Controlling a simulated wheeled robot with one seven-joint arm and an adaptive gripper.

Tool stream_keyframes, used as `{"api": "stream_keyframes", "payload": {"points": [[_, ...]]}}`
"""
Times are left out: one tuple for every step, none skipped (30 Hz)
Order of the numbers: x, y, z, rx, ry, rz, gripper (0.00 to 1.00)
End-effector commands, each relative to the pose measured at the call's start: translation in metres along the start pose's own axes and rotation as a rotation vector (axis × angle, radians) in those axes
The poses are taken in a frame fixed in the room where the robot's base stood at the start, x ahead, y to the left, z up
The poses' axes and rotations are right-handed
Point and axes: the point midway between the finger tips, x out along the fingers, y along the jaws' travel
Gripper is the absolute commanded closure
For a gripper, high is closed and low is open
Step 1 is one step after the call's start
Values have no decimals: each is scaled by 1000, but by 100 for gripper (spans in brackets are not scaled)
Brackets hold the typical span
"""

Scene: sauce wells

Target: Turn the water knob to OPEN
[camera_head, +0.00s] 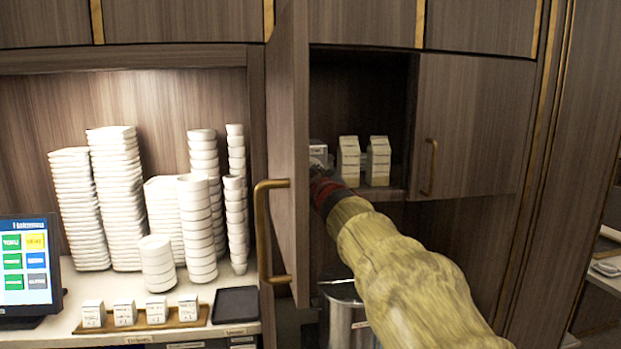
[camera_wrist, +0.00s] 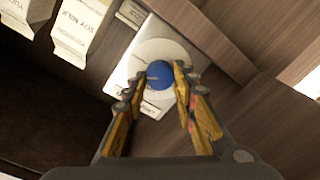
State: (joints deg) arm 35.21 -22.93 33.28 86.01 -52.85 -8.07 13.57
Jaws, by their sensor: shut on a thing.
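The water knob (camera_wrist: 159,74) is a round blue knob on a pale round dial with a white square plate (camera_wrist: 119,72). Small lettering on the plate is too blurred to read. In the wrist view my gripper (camera_wrist: 157,84) has its fingertips on both sides of the blue knob and is shut on it. In the head view my arm reaches into the open cupboard, and my gripper (camera_head: 318,165) is mostly hidden by the arm and the open door. The knob is hidden in that view.
The open cupboard door (camera_head: 288,150) stands just left of my arm. White cartons (camera_head: 348,160) stand on the shelf to the right, and cartons (camera_wrist: 80,28) show at upper left in the wrist view. A metal pot (camera_head: 345,318) is below. Stacked bowls (camera_head: 197,230) fill the left niche.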

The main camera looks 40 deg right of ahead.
Motion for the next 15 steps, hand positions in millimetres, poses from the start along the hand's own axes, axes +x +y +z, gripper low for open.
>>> {"api": "stream_keyframes", "payload": {"points": [[0,0,0,-45,-1,-1,98],[0,0,0,-73,-3,-1,98],[0,-1,0,-111,-5,-2,98],[0,-1,0,-140,-6,-2,98],[0,-1,0,-169,-8,-2,98],[0,-1,0,-206,-10,-2,98],[0,-1,0,-235,-12,-3,98],[0,-2,0,-263,-14,-3,98],[0,-2,0,-301,-16,-4,98],[0,-2,0,-330,-17,-4,98],[0,-2,0,-358,-19,-4,98],[0,-2,0,-396,-20,-4,98],[0,-2,0,-425,-22,-5,98],[0,-2,0,-453,-23,-5,98],[0,-2,0,-492,-25,-6,98]]}}
